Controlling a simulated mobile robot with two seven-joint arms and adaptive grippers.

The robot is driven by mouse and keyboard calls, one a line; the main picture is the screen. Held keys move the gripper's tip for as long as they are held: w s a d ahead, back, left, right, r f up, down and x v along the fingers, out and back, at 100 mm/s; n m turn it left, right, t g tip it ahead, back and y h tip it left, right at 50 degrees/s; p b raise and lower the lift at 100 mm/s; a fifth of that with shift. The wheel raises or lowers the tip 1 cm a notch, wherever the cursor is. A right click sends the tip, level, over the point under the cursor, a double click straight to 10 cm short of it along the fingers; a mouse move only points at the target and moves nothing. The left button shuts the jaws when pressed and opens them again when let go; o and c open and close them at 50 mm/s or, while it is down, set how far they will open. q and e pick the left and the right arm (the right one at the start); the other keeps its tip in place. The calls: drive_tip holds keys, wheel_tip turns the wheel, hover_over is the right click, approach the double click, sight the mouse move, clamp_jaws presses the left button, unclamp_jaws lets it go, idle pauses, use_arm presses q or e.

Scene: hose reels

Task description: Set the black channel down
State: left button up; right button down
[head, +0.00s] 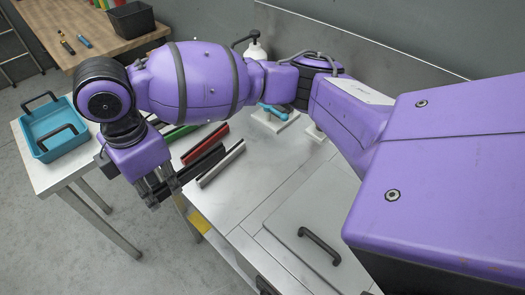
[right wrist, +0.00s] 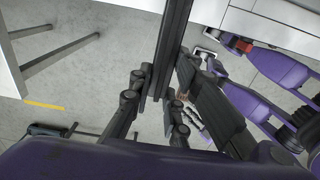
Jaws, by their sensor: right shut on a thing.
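The black channel (head: 205,162) is a long dark bar in the head view, between a red channel (head: 203,145) and a grey channel (head: 222,164). One end juts past the front edge of the metal worktop (head: 250,190). My right gripper (head: 163,187) is shut on that near end, just off the edge. In the right wrist view the black channel (right wrist: 174,38) runs up from between the fingers of my right gripper (right wrist: 162,88). Whether its far part touches the worktop I cannot tell. My left gripper is not in view.
A green channel (head: 181,132) lies behind the red one, partly hidden by my arm. A teal bin (head: 50,128) stands on a side table at left. Behind are a white pump bottle (head: 255,50) and a teal nozzle (head: 272,111).

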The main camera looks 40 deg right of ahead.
drive_tip(key=s+d+f, duration=0.2)
drive_tip(key=d+f, duration=0.2)
drive_tip(key=d, duration=0.4)
hover_over(230, 203)
drive_tip(key=a, duration=0.1)
wheel_tip(230, 203, down, 4)
drive_tip(key=shift+f, duration=0.2)
drive_tip(key=shift+d+f, duration=0.3)
drive_tip(key=shift+f, duration=0.05)
drive_tip(key=shift+d+f, duration=0.15)
drive_tip(key=shift+f, duration=0.75)
drive_tip(key=shift+d+f, duration=0.1)
drive_tip(key=shift+f, duration=0.8)
drive_tip(key=shift+f, duration=0.15)
drive_tip(key=c, duration=1.6)
unclamp_jaws()
drive_tip(key=shift+c, duration=0.2)
